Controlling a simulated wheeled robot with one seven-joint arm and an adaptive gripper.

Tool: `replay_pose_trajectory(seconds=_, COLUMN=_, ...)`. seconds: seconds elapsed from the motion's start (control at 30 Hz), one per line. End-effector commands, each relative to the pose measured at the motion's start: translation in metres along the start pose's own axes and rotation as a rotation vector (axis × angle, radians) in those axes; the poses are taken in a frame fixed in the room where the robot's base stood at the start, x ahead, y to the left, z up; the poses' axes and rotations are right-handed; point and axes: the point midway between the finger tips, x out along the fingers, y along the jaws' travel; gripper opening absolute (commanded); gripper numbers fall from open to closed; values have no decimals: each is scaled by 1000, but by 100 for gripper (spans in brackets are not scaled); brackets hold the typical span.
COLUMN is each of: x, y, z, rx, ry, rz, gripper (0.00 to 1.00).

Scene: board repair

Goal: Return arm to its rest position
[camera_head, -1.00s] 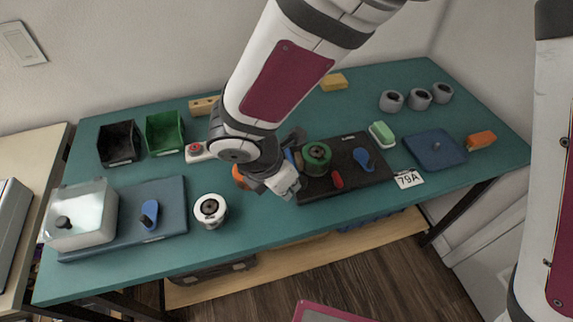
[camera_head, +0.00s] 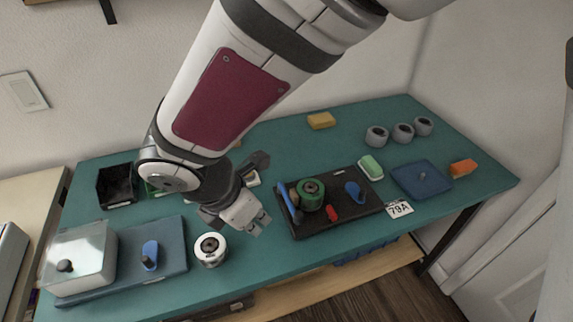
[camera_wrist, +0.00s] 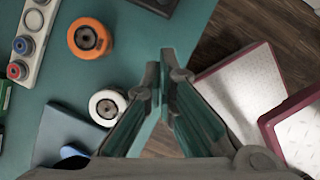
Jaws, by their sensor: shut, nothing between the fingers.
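My arm reaches down from the top of the head view over the left-middle of the teal table. My gripper (camera_head: 250,222) is above the table, between the white spool and the black board, and holds nothing. In the wrist view my gripper (camera_wrist: 162,75) shows its two fingers close together with nothing between them. The white spool (camera_wrist: 107,107) is just left of the fingers there, and an orange spool (camera_wrist: 90,39) is farther up. In the head view my arm hides the orange spool.
The black board (camera_head: 355,215) carries a green spool (camera_head: 311,194) and small tools. A clear-lidded box (camera_head: 80,262) sits on a blue pad (camera_head: 172,240) at left. Grey cylinders (camera_head: 403,133) stand at the back right. A button panel (camera_wrist: 32,38) lies beside the orange spool.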

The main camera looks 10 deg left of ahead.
Motion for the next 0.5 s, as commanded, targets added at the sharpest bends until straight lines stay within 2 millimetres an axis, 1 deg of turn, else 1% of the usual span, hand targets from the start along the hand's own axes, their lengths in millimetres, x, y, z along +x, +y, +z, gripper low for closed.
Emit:
replay_pose_trajectory(seconds=0.03, x=-6, y=0, z=0, rx=2, ry=0, rz=1, gripper=0)
replay_pose_trajectory(seconds=0.17, x=-14, y=0, z=0, rx=1, ry=0, rz=1, gripper=0)
replay_pose_trajectory(seconds=0.5, x=-16, y=0, z=0, rx=0, ry=0, rz=0, gripper=0)
